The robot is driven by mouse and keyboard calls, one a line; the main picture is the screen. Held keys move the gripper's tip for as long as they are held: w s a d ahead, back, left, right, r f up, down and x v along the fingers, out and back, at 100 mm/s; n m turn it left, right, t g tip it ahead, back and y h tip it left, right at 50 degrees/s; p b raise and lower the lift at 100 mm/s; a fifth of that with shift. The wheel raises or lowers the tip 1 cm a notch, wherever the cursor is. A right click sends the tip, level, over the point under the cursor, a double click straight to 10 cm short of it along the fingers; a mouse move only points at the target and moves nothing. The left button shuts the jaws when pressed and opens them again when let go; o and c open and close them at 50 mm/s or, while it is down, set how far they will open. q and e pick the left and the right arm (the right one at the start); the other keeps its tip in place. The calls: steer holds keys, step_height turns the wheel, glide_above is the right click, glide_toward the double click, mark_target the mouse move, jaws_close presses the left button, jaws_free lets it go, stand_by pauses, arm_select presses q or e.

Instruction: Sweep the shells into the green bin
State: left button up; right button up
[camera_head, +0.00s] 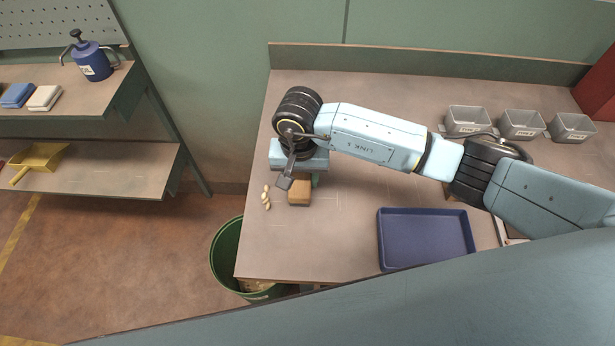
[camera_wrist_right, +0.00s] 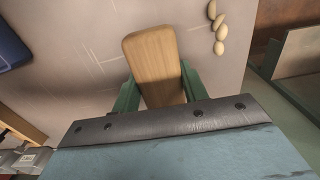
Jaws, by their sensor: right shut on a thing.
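The pale shells (camera_head: 266,197) lie in a short line on the table near its left edge, several of them. They also show at the top of the right wrist view (camera_wrist_right: 219,32). My right gripper (camera_head: 302,178) is shut on a wooden block-shaped tool (camera_head: 299,193), low at the table just right of the shells and apart from them. In the right wrist view the wood (camera_wrist_right: 153,55) sits between the two green fingers; no bristles show. The green bin (camera_head: 226,258) stands on the floor below the table's left edge, partly hidden by the tabletop, with some pale matter inside. My left gripper is out of view.
A blue tray (camera_head: 425,212) lies on the table's right front. Several grey hoppers, one of them here (camera_head: 468,120), stand at the back right. A shelf (camera_head: 110,168) with a yellow scoop (camera_head: 40,160) stands at the left. The tabletop (camera_head: 290,250) in front of the tool is clear.

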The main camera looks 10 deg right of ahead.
steer(key=shift+w+a+b, duration=0.25)
steer(key=shift+a+b, duration=0.4)
steer(key=shift+a, duration=0.3)
steer(key=shift+w+a+b, duration=0.3)
steer(key=shift+a+b, duration=0.4)
steer(key=shift+a, duration=0.3)
steer(key=shift+w+a+b, duration=0.25)
steer(key=shift+a+b, duration=0.4)
steer(key=shift+a, duration=0.3)
steer(key=shift+w+a+f+b, duration=0.1)
steer(key=shift+w+a+b, duration=0.1)
steer(key=shift+a+b, duration=0.5)
steer(key=shift+w+a+r+b, duration=0.1)
steer(key=shift+w+a+b, duration=0.15)
steer(key=shift+a+b, duration=0.45)
steer(key=shift+w+a+f+b, duration=0.1)
steer(key=shift+w+a+b, duration=0.1)
steer(key=shift+a+b, duration=0.5)
steer(key=shift+a, duration=0.2)
step_height(320, 180, up, 7)
steer(key=p, duration=0.3)
